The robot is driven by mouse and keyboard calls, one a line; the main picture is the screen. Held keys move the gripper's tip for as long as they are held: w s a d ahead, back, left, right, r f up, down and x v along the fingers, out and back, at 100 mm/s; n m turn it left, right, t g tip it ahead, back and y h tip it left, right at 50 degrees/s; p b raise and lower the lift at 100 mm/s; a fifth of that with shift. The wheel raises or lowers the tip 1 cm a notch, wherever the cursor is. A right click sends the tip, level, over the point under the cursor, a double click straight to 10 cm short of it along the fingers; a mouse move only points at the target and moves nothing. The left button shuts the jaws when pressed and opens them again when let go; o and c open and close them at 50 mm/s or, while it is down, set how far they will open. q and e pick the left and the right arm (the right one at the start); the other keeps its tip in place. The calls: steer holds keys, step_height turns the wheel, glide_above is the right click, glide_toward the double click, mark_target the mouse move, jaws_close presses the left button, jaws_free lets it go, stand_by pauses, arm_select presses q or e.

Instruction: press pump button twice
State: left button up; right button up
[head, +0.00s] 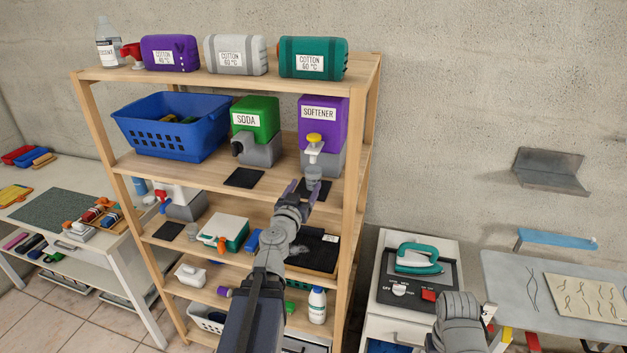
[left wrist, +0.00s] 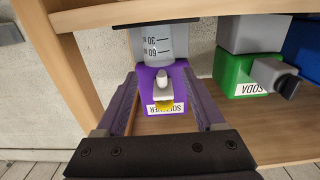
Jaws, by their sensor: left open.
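The purple softener container (head: 322,122) stands on the upper middle shelf, its label facing out. Its yellow pump button (head: 314,138) sits on top of a white pump with a spout. The yellow button also shows in the left wrist view (left wrist: 166,105), beside the label. A clear measuring cup (head: 313,174) with marks stands below the spout at the shelf's front. My left gripper (head: 303,188) is open and empty, just in front of and a little below the cup. In the left wrist view its purple fingers (left wrist: 162,82) are spread, with the spout and cup seen between them.
The green soda dispenser (head: 255,124) stands left of the softener, and a blue basket (head: 172,126) is farther left. The wooden shelf post (head: 355,160) rises close on the right. A dark mat (head: 244,178) lies in front of the soda.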

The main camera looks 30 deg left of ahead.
arm_select(q)
jaws_close()
stand_by(0.3)
stand_by(1.0)
arm_select(e)
jaws_close()
